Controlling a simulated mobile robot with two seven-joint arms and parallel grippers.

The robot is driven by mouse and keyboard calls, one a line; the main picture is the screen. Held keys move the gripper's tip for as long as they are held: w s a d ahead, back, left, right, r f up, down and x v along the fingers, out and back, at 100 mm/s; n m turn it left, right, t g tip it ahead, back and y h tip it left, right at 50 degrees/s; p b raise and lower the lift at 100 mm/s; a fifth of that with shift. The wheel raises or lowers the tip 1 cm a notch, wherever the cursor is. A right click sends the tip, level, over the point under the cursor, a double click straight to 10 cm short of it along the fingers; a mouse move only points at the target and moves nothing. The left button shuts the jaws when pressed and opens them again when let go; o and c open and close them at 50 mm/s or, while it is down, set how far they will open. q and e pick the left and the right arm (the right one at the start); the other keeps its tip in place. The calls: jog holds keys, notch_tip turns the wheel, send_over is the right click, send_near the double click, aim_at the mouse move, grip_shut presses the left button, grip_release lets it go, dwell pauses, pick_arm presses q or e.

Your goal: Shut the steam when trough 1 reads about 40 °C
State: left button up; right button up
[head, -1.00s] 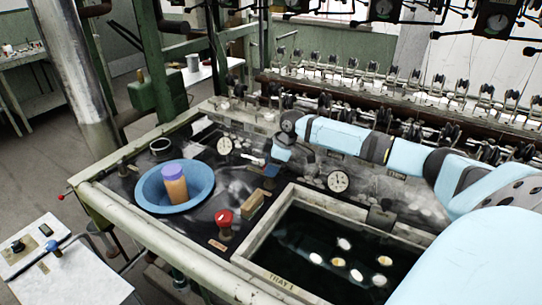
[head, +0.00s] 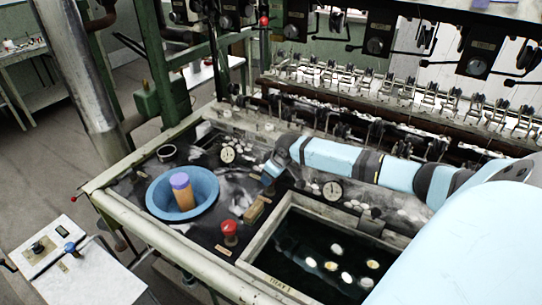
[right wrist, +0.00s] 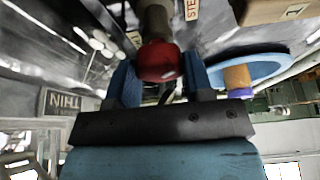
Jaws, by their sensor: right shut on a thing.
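My right gripper (head: 269,175) is low over the dark bench top, between the two dials. In the right wrist view a red knob (right wrist: 160,62) on a stem sits between its blue fingers (right wrist: 161,84), and the gripper is shut on it. A partly cut-off label starting "STE" (right wrist: 192,10) is beside it. In the head view the gripper hides this knob. A left dial (head: 228,154) and a right dial (head: 332,190) face me; their readings are too small to tell. The water-filled trough (head: 262,283) holds several pale cocoons. My left gripper is out of view.
A blue basin (head: 207,203) with an orange, purple-capped bottle (head: 181,191) stands left. Another red knob (head: 229,229) and a wooden block (head: 255,210) are near the front. Reeling fittings (head: 400,90) line the back. A side table (head: 95,270) is at lower left.

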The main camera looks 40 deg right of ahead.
dwell(0.3)
jog(key=o, duration=0.9)
jog(key=v, duration=1.4)
jog(key=shift+a+b, duration=0.1)
jog(key=shift+b, duration=0.25)
